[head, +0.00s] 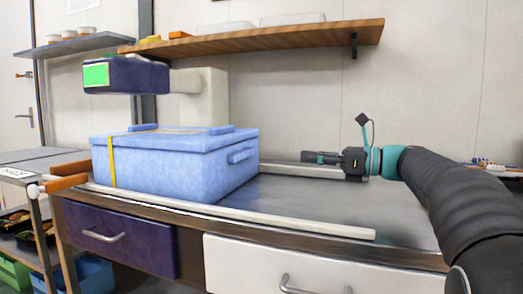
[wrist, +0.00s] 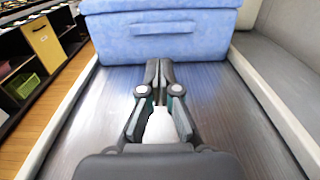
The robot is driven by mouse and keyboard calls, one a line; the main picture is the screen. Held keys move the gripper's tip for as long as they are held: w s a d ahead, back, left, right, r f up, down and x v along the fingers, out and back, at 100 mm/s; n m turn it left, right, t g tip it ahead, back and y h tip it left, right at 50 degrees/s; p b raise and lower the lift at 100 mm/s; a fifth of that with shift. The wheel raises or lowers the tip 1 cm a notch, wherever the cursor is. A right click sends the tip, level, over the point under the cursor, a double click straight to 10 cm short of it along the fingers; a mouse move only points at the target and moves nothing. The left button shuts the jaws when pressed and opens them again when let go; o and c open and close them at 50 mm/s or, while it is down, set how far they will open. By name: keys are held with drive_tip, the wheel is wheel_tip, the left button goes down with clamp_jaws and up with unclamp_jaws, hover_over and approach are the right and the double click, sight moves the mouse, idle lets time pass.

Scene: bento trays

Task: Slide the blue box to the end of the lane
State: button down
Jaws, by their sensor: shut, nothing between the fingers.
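The blue box (head: 165,170), lidded with a yellow strap around its left part, sits on the left part of the metal lane (head: 310,195) between two pale rails. Its handled side faces my gripper. In the wrist view the box (wrist: 110,40) fills the top, with its handle (wrist: 160,27) near the middle. My gripper (head: 304,157) is to the right of the box, with a gap between them in the head view. Its fingers are shut and empty. In the wrist view the fingertips (wrist: 158,63) point at the lower middle of the box's face.
The front rail (head: 300,223) and rear rail (head: 300,170) border the lane. Orange bars (head: 65,183) are at its left end, beside a shelved cart (head: 30,170). A scanner head (head: 125,75) overhangs the box. A wooden shelf (head: 260,38) is above. The lane's right part is clear.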

sight(246, 152)
drive_tip(key=shift+w+a, duration=0.25)
drive_tip(key=shift+w, duration=0.05)
drive_tip(key=shift+w+a, duration=0.1)
drive_tip(key=shift+a, duration=0.25)
drive_tip(key=b+x, duration=0.1)
drive_tip(key=x, duration=1.2)
